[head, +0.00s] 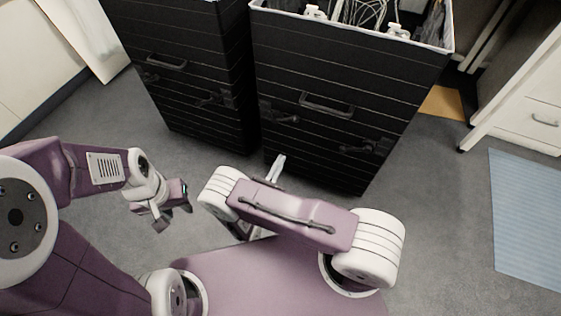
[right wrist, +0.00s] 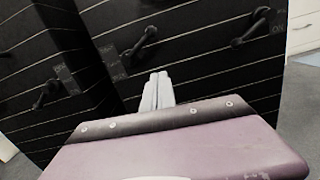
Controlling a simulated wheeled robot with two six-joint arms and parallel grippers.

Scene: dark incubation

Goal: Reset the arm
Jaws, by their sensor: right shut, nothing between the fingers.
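My left gripper (head: 174,214) hangs at the left of the head view, over the grey floor. Its two dark fingertips are apart with nothing between them. My right gripper (head: 278,166) is in the middle of the head view, mostly hidden behind my own purple and white arm, with its pale fingers pointing at the black cabinets. In the right wrist view the right gripper (right wrist: 158,91) shows two pale fingers together, with nothing held.
Two black cabinets with pale horizontal lines stand ahead, a left one (head: 190,75) and a right one (head: 350,110). The right cabinet's open top holds white cables (head: 360,12). A blue mat (head: 525,215) lies at the right. Grey floor is clear between mat and cabinets.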

